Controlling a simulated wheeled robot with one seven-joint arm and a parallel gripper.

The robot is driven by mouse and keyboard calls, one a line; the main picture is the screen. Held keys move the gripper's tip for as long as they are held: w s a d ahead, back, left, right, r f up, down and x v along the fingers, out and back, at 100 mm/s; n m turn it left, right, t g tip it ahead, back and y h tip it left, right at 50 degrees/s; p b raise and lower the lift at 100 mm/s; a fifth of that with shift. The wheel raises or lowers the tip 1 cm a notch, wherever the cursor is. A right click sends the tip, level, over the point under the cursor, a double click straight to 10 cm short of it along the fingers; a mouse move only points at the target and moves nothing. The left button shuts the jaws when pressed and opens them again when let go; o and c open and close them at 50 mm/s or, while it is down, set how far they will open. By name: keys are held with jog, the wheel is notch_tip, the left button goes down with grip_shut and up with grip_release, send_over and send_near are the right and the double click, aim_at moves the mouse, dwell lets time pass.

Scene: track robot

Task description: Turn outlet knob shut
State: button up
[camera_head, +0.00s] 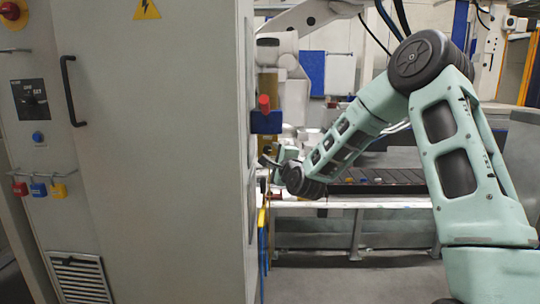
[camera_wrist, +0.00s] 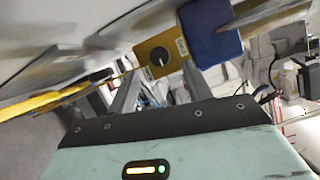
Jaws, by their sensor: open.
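A small brass-yellow plate with a round dark knob (camera_wrist: 160,57) shows in the wrist view. The knob has a pale pointer line, slanted in the picture. I take it to be the outlet knob; I cannot make it out in the head view. My gripper (camera_wrist: 161,78) is open, its two grey fingers apart on either side of the knob's line of sight. Nothing shows between them, and I cannot tell how far the tips are from the knob. In the head view my gripper (camera_head: 268,168) is beside the cabinet's right side, partly hidden.
The grey cabinet (camera_head: 150,150) fills the left. A blue box (camera_head: 266,122) with a red top juts from its side; a blue block (camera_wrist: 210,32) sits beside the plate. Yellow and blue handles (camera_head: 262,235) hang below my gripper. A conveyor (camera_head: 380,178) stands behind.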

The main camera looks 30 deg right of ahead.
aim_at(268, 150)
jog(key=x, duration=0.5)
jog(key=c, duration=1)
